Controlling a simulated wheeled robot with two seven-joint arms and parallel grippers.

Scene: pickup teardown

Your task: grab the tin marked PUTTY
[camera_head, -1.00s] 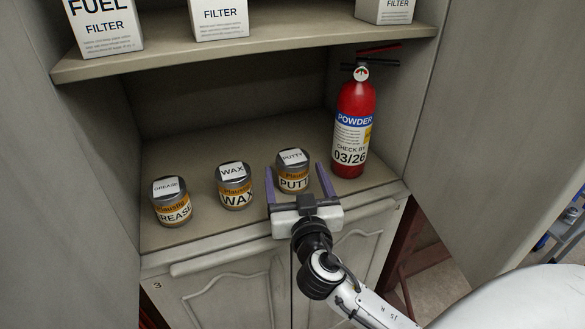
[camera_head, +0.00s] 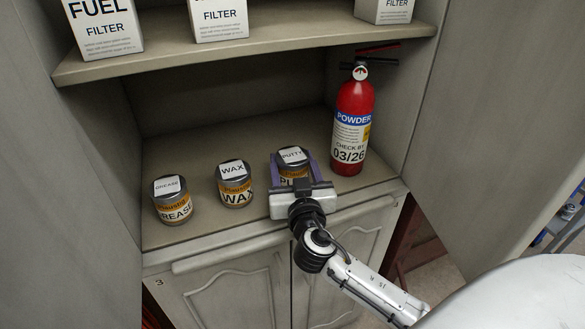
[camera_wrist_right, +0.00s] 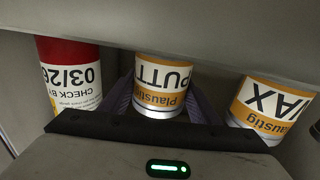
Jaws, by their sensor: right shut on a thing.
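The tin marked PUTTY (camera_head: 292,160) stands upright on the lower shelf, with a grey lid and an orange and white label. My right gripper (camera_head: 293,168) is around it, one purple finger on each side, shut on the tin. The gripper body hides the lower front of the tin in the head view. In the right wrist view the PUTTY tin (camera_wrist_right: 160,88) shows upside down between the fingers (camera_wrist_right: 158,103). My left gripper is not in view.
A WAX tin (camera_head: 235,185) and a GREASE tin (camera_head: 172,200) stand to the left on the same shelf (camera_head: 210,148). A red fire extinguisher (camera_head: 353,120) stands close on the right. Filter boxes (camera_head: 218,18) sit on the shelf above.

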